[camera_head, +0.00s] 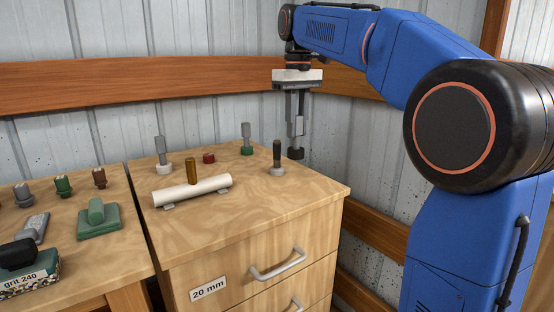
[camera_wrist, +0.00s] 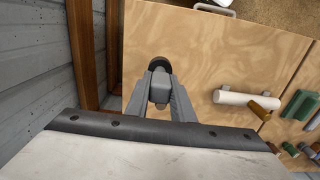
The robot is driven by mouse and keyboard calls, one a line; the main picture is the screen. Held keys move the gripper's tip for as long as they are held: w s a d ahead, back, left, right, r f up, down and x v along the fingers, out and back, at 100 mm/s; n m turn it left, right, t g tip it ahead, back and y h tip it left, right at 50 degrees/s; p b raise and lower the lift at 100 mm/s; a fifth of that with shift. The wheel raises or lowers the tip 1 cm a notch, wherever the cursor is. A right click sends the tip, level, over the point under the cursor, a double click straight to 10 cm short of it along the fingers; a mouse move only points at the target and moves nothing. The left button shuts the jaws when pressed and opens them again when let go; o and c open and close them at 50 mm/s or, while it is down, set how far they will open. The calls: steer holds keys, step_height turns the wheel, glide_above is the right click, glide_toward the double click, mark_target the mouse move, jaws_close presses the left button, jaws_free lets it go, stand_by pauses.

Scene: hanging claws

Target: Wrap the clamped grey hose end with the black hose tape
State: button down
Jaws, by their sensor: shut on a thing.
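My gripper (camera_head: 296,138) is shut, pointing down at the back right of the cabinet top. A small black round piece (camera_head: 296,154), which looks like the black hose tape, is at its fingertips; a dark round edge (camera_wrist: 160,62) shows beyond the fingers (camera_wrist: 160,88) in the wrist view. I cannot tell which thing is the clamped grey hose end. A pale pipe (camera_head: 208,187) lies on small supports with a brown upright stub (camera_head: 191,171); it also shows in the wrist view (camera_wrist: 233,97). Grey upright posts stand on a white base (camera_head: 162,168) and a green base (camera_head: 247,151).
A dark post on a grey base (camera_head: 277,170) stands just left of my gripper. A red round piece (camera_head: 208,158) lies behind the pipe. A lower left bench (camera_head: 110,237) holds several small tools and blocks. The cabinet's front right top is clear. A corrugated wall (camera_head: 215,110) stands behind.

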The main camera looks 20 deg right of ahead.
steer(key=shift+r, duration=0.1)
steer(key=shift+s+d+r, duration=0.1)
steer(key=shift+s+r, duration=0.05)
steer(key=shift+r, duration=0.85)
steer(key=shift+s+d+r, duration=0.1)
steer(key=shift+s+r, duration=0.05)
steer(key=shift+r, duration=0.8)
steer(key=shift+s+d+r, duration=0.1)
steer(key=shift+s+r, duration=0.05)
steer(key=shift+r, duration=0.85)
steer(key=shift+s, duration=0.1)
